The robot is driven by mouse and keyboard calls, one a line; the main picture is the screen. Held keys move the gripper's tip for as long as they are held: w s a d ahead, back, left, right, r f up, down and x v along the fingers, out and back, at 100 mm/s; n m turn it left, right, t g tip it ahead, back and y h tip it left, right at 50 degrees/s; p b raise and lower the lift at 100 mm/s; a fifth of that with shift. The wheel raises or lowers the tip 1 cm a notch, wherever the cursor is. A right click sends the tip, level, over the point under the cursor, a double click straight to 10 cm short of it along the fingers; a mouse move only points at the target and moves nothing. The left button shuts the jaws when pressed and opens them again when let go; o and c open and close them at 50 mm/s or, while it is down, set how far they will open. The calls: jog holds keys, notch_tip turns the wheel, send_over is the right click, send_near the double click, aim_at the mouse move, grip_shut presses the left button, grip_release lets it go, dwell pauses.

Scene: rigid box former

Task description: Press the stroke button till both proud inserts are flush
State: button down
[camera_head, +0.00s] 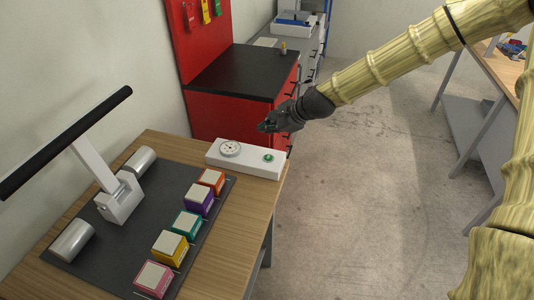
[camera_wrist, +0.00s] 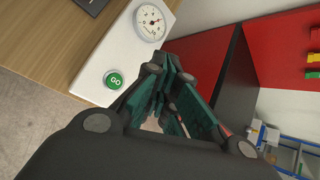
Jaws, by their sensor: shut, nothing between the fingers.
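The green stroke button (camera_head: 269,156), marked "GO" in the wrist view (camera_wrist: 113,80), sits on a white panel box (camera_head: 258,164) beside a round dial gauge (camera_head: 230,148). My gripper (camera_head: 264,127) is shut and empty, above and beyond the panel box, apart from the button. In the wrist view the fingers (camera_wrist: 168,112) lie right of the button. A row of boxes with pale inserts stands on a dark mat (camera_head: 97,240): orange (camera_head: 211,180), purple (camera_head: 199,198), teal (camera_head: 187,223), yellow (camera_head: 170,246) and pink (camera_head: 153,279). I cannot tell surely which inserts stand proud.
A white stand with a long black bar (camera_head: 65,143) rises from the mat between two grey cylinders (camera_head: 72,240) (camera_head: 140,160). A red cabinet with a black top (camera_head: 240,72) stands behind the wooden table (camera_head: 215,250). Open floor lies to the right.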

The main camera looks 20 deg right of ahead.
jog(key=s+r, duration=0.1)
jog(key=s, duration=0.1)
jog(key=b, duration=0.3)
send_over(267, 159)
notch_tip(267, 159, down, 5)
jog(key=shift+s+d+r, duration=0.1)
jog(key=shift+r, duration=0.1)
jog(key=f+b, duration=0.2)
jog(key=f, duration=0.1)
jog(key=shift+w+f, duration=0.15)
jog(key=shift+w, duration=0.2)
jog(key=shift+s+f+b, duration=0.2)
jog(key=shift+f+b, duration=0.45)
jog(key=shift+f, duration=0.1)
jog(key=shift+w+f, duration=0.1)
jog(key=shift+f, duration=0.1)
